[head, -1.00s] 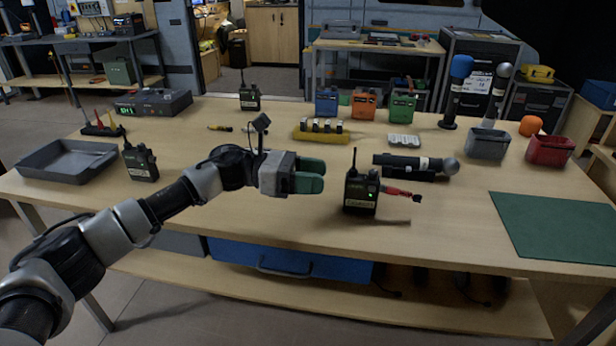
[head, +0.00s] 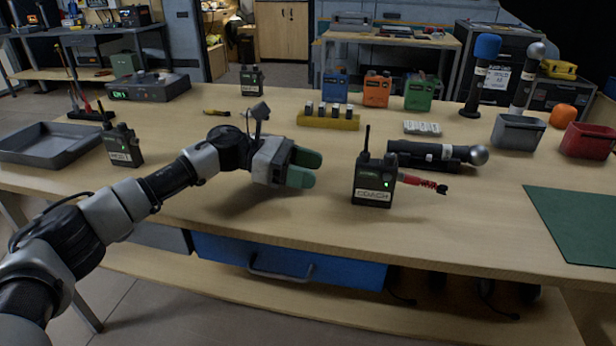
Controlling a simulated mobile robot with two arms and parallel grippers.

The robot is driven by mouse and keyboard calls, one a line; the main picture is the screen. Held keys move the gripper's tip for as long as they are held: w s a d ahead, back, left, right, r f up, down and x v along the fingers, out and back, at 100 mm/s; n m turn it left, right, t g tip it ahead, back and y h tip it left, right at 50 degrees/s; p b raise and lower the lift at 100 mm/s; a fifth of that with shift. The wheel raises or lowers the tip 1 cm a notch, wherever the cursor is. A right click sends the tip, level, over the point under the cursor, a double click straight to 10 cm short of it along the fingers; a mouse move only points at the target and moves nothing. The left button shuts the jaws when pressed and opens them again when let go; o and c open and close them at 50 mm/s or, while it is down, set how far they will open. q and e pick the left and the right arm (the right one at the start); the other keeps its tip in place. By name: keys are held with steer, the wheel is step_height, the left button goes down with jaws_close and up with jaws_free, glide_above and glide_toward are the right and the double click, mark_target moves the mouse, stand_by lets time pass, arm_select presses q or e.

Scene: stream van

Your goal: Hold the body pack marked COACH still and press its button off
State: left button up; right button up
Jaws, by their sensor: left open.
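The body pack marked COACH (head: 373,185) stands upright near the front edge of the bench. It is black, with a pale label, a short antenna and a small green light on its front. I cannot make out its button. My left gripper (head: 311,168) is open and empty, to the left of the pack and apart from it, its green-padded fingers pointing right towards it. My right gripper is not in view.
A red-handled tool (head: 425,183) lies just right of the pack. A black handheld microphone (head: 430,154) lies behind it. Another body pack (head: 122,147) stands left, and one (head: 251,80) at the back. A green mat (head: 580,222) lies right.

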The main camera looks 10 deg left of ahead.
mark_target(360, 183)
arm_select(q)
steer(key=shift+d, duration=0.7)
steer(key=shift+d+f+p, duration=0.15)
steer(key=shift+d+p, duration=0.3)
steer(key=shift+d, duration=0.45)
steer(key=d, duration=0.2)
steer(key=d+f, duration=0.1)
steer(key=d, duration=0.1)
steer(key=shift+d, duration=0.4)
steer(key=shift+d+f+b, duration=0.15)
steer(key=shift+d+b, duration=0.2)
steer(key=shift+d, duration=0.6)
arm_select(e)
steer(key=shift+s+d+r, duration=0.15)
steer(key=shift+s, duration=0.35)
